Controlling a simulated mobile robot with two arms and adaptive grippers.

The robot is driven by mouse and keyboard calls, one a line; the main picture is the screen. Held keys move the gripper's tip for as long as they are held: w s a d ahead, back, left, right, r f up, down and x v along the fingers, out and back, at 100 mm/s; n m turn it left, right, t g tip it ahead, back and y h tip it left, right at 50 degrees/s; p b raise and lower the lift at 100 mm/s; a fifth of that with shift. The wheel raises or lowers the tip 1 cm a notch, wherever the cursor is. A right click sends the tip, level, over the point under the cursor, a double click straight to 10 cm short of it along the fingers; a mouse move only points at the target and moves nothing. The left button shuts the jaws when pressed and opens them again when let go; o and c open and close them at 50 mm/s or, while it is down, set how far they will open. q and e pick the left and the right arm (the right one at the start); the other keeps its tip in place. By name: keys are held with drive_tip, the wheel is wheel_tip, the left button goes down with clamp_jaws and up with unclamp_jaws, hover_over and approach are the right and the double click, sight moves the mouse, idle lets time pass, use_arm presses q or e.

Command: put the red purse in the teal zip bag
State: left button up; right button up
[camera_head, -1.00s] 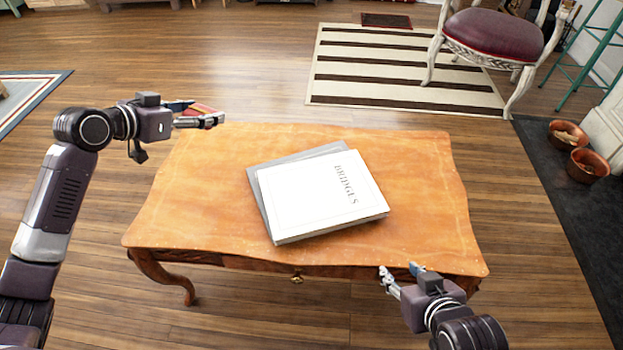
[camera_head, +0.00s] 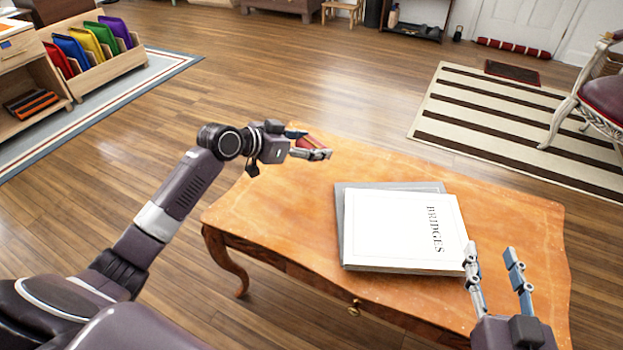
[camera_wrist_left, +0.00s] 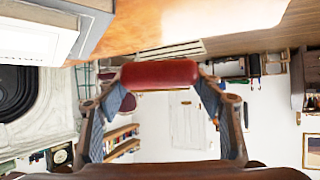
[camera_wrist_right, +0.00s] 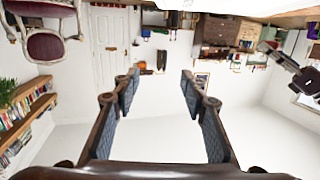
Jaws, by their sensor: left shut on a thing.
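The red purse (camera_head: 311,142) is held between the fingers of my left gripper (camera_head: 311,147), in the air over the table's far left corner. In the left wrist view the purse (camera_wrist_left: 160,73) spans the gap between both finger pads. My right gripper (camera_head: 491,253) is open and empty near the table's front right; the right wrist view shows nothing between its fingers (camera_wrist_right: 159,90). Several coloured bags stand upright in a wooden rack at the far left, among them a green one (camera_head: 101,37) and a blue one (camera_head: 70,48). I cannot make out which, if any, is the teal zip bag.
The wooden table (camera_head: 270,205) carries a white book (camera_head: 400,225) on a grey one (camera_head: 345,215). The rack (camera_head: 120,62) stands on a bordered rug (camera_head: 150,85) beside a wooden shelf (camera_head: 35,120). Open floor (camera_head: 240,75) lies between the table and rack.

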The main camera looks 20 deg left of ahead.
use_arm(q)
drive_tip(key=b, duration=0.1)
hover_over(311, 183)
wheel_tip(311, 183, down, 4)
drive_tip(key=shift+f, duration=0.1)
wheel_tip(311, 183, down, 3)
drive_tip(key=shift+f+b, duration=0.1)
drive_tip(key=shift+b, duration=0.5)
wheel_tip(311, 183, down, 3)
drive_tip(key=shift+f+b, duration=0.15)
drive_tip(key=shift+b, duration=0.5)
drive_tip(key=shift+f, duration=0.1)
use_arm(e)
drive_tip(key=s+r+t+y, duration=0.2)
drive_tip(key=r+t, duration=0.3)
drive_tip(key=r, duration=0.4)
drive_tip(key=s+r+t+y, duration=0.1)
drive_tip(key=s+r+t, duration=0.4)
drive_tip(key=r, duration=0.4)
drive_tip(key=shift+a+r+y, duration=0.2)
drive_tip(key=shift+a+y, duration=0.05)
drive_tip(key=shift+y, duration=0.15)
